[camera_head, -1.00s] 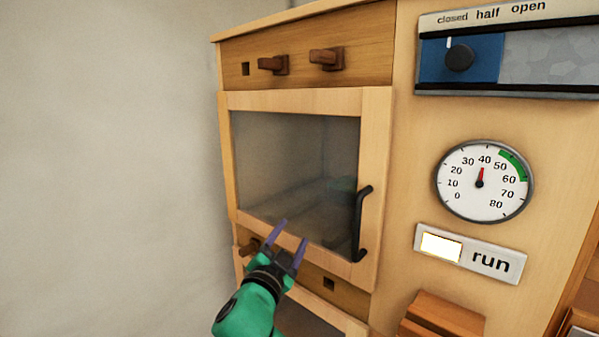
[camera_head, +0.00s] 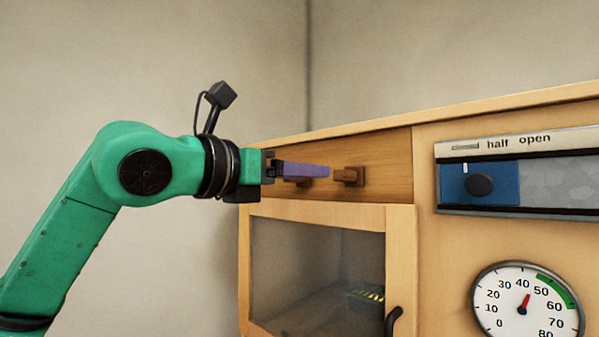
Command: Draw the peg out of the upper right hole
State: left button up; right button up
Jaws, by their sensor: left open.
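The upper wooden strip (camera_head: 390,165) runs across the top of the cabinet. A dark brown peg (camera_head: 349,176) sticks out of its right hole and shows clear of the gripper. A second brown peg (camera_head: 300,183), in the middle of the strip, is mostly hidden behind a purple finger. My left gripper (camera_head: 326,171) is open, in front of the strip, with its fingertips pointing right and a little short of the right peg in the picture. One finger largely covers the other. The left hole of the strip is hidden by the gripper. My right gripper is out of view.
Below the strip is a glass door (camera_head: 310,270) with a black handle (camera_head: 393,320); a striped item (camera_head: 366,293) lies behind the glass. To the right are a slider panel (camera_head: 520,180) and a round gauge (camera_head: 525,305).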

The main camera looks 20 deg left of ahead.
pick_arm(q)
jog(key=p+x, duration=0.1)
jog(key=x, duration=0.2)
jog(key=p+x, duration=0.2)
jog(key=x, duration=0.2)
jog(key=p+x, duration=0.1)
jog(key=x, duration=0.3)
jog(key=shift+d+p, duration=0.3)
jog(key=shift+d, duration=0.05)
jog(key=shift+w+d+f, duration=0.15)
jog(key=shift+w, duration=0.2)
jog(key=shift+s, duration=0.1)
grip_shut()
jog(key=shift+b+v, duration=0.65)
jog(key=shift+v, duration=0.2)
jog(key=shift+b+v, duration=1.05)
jog(key=shift+v, duration=0.75)
jog(key=b, duration=0.2)
send_near(337, 177)
jog(key=shift+x, duration=0.9)
